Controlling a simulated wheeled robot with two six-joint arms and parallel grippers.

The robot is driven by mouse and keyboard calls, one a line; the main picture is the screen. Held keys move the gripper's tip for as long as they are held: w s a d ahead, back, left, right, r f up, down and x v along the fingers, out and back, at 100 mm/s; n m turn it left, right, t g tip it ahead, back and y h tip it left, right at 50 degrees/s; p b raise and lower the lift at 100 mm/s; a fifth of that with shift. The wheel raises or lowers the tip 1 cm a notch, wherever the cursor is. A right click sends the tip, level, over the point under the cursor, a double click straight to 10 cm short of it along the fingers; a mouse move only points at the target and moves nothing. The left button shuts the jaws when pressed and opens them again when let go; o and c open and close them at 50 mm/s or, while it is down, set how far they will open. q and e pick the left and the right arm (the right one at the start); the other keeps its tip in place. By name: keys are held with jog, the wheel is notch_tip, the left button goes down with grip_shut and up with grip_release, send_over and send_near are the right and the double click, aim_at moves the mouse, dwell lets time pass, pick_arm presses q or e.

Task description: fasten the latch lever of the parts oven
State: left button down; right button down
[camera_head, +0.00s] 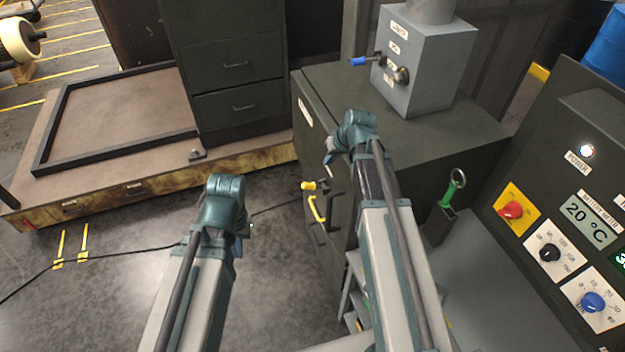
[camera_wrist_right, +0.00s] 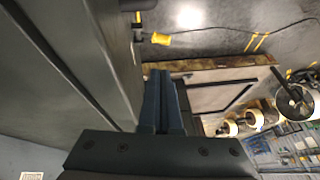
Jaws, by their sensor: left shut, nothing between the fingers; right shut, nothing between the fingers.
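The parts oven looks to be the dark green cabinet (camera_head: 420,108), its door facing left and seemingly shut. A latch lever with a yellow grip (camera_head: 308,186) sticks out leftward at the door's edge, above a yellow door handle (camera_head: 318,210). In the right wrist view the lever's yellow grip (camera_wrist_right: 160,39) lies beyond the fingertips, apart from them. My right gripper (camera_head: 329,158) is above the lever in the head view, mostly hidden by its wrist; its blue fingers (camera_wrist_right: 160,72) are shut and empty. My left gripper (camera_head: 238,248) is left of the door, largely hidden, shut and touching nothing visible.
A grey box (camera_head: 424,65) with a blue-tipped lever (camera_head: 358,61) stands on the cabinet. A control panel (camera_head: 570,220) with knobs and a 20 °C display is at the right. A green-handled tool (camera_head: 447,195) stands near it. A drawer unit (camera_head: 228,75) is behind; floor at left is open.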

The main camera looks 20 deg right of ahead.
aim_at(310, 184)
jog(key=shift+f, duration=0.15)
jog(key=b+x, duration=1.8)
jog(key=x, duration=0.2)
jog(key=shift+a, duration=0.1)
